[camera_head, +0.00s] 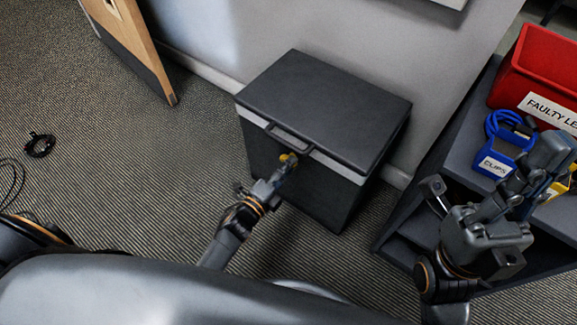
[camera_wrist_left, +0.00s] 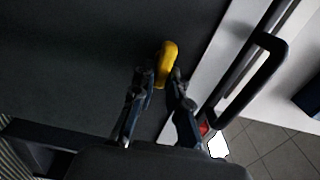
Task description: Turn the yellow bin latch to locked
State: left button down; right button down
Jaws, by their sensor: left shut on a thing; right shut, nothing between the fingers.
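The yellow latch (camera_head: 288,157) is on the front of the dark grey bin (camera_head: 325,100), just below the lid handle. The bin's lid is down. My left gripper (camera_head: 283,170) is at the latch, with its fingers shut on it. In the left wrist view the yellow latch (camera_wrist_left: 167,62) shows between and beyond the fingertips (camera_wrist_left: 160,80); its lower end is partly hidden by them. My right gripper (camera_head: 540,170) is shut and empty, over the shelf at the right, away from the bin.
A dark shelf unit (camera_head: 440,160) at the right holds a red bin (camera_head: 541,75) labelled "FAULTY LE", a blue box (camera_head: 496,163) labelled "CLIPS" and blue cable. Black cable coils (camera_head: 40,145) lie on the carpet at left. A wooden panel (camera_head: 135,40) stands at the back left.

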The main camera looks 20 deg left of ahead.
dwell(0.6)
pick_arm(q)
jog(key=c, duration=1.3)
grip_release()
jog(key=v, duration=1.2)
jog(key=shift+r, duration=0.1)
